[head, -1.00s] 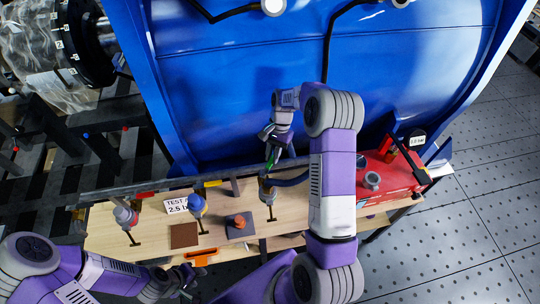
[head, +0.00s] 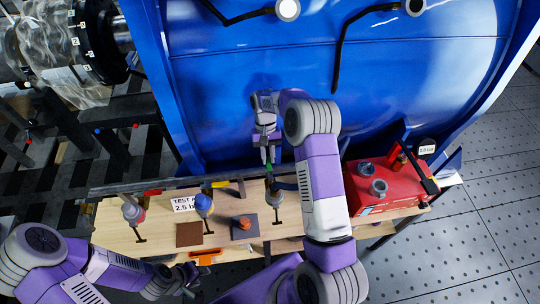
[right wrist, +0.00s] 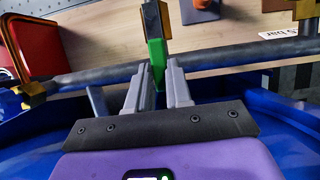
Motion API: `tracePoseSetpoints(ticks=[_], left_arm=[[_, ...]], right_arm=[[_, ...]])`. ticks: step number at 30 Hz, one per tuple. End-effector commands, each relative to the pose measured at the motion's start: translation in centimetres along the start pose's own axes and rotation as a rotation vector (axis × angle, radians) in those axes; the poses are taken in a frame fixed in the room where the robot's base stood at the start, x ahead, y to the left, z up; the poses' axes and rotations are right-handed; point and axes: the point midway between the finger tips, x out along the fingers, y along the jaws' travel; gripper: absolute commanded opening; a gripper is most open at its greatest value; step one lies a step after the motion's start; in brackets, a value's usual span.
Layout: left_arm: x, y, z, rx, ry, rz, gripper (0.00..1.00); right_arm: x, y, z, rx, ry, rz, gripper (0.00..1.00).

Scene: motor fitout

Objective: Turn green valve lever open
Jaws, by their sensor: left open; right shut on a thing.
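The green valve lever (head: 268,171) is a short green bar at the dark pipe along the table's back edge. In the right wrist view the lever (right wrist: 156,52) hangs from a brass-coloured part (right wrist: 155,18), its lower end between my jaws. My right gripper (head: 269,158) points down at the lever and is shut on it; it also shows in the right wrist view (right wrist: 159,85). The lever's far end is partly hidden by the fingers. My left gripper (head: 190,284) is open and empty at the table's front, away from the lever.
The dark pipe (head: 150,185) runs along the bench (head: 105,237) below a large blue shell (head: 215,95). A red box (head: 360,199) stands at right. Red, blue (head: 203,205) and grey fittings, an orange knob (head: 244,222) and a sign (head: 184,203) occupy the bench.

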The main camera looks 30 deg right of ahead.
Motion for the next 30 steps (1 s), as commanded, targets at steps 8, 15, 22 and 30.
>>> tracePoseSetpoints(ticks=[8, 15, 22, 30], left_arm=[[-0.01, 0.01, 0.0, 0.0, 0.0, 0.0, 0.43], [-0.01, 0.0, 0.0, 0.0, 0.0, 0.0, 0.43], [-0.01, 0.0, 0.0, 0.0, 0.0, 0.0, 0.43], [0.01, 0.0, 0.0, 0.0, 0.0, 0.0, 0.43]], right_arm=[[-0.14, -0.16, -0.05, -0.018, 0.004, 0.006, 0.0], [-0.14, -0.17, -0.05, -0.018, 0.004, 0.006, 0.21], [-0.08, -0.15, -0.03, -0.016, 0.003, 0.005, 0.46], [-0.4, -0.13, -0.07, -0.014, 0.003, 0.005, 0.46]])
